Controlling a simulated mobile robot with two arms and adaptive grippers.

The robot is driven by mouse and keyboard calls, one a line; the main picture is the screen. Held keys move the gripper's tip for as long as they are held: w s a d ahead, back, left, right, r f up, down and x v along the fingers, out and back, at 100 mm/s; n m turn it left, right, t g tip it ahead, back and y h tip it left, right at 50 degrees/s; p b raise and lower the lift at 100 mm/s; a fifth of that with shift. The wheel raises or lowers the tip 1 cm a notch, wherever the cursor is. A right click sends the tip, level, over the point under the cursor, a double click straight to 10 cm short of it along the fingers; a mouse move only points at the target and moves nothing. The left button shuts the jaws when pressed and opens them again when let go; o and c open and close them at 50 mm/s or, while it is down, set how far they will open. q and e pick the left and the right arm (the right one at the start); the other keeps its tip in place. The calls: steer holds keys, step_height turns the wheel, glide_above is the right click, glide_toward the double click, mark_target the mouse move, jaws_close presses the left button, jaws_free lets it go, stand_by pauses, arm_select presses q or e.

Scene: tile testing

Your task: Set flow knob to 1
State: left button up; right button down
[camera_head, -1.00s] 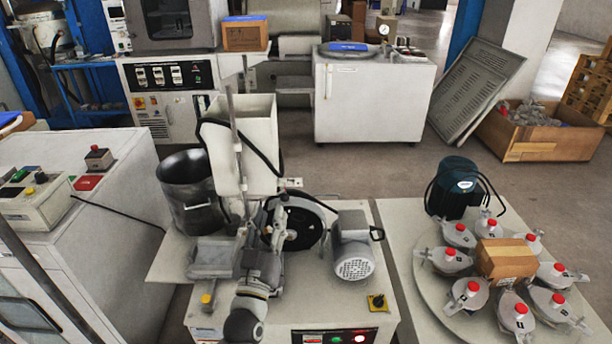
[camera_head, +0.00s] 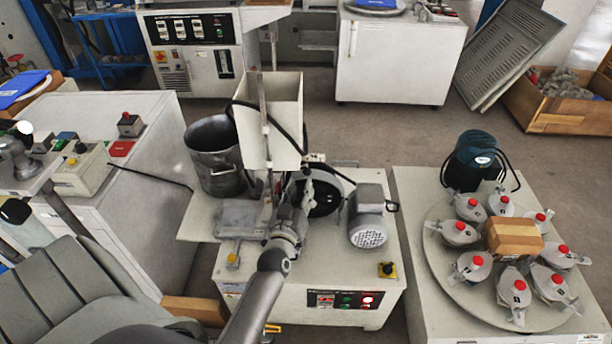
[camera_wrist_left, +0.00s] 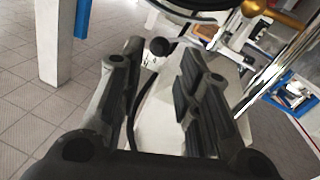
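The tile testing machine (camera_head: 330,270) has an upright white hopper (camera_head: 268,135), a dark wheel (camera_head: 325,197) and a grey motor (camera_head: 367,222). My left arm reaches up from the bottom of the head view, and my left gripper (camera_head: 303,192) is in front of the wheel, below the hopper. In the left wrist view the gripper's (camera_wrist_left: 158,85) two dark fingers are apart. A small black round knob (camera_wrist_left: 160,46) shows between and beyond the fingertips, apart from them. My right gripper is not in view.
A dark metal pot (camera_head: 214,160) stands left of the hopper. The machine's front has a button panel (camera_head: 347,300) and a yellow-and-black switch (camera_head: 387,269). Open floor lies behind.

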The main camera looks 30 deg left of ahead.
mark_target(306, 175)
arm_select(q)
steer(key=x, duration=0.6)
jaws_close()
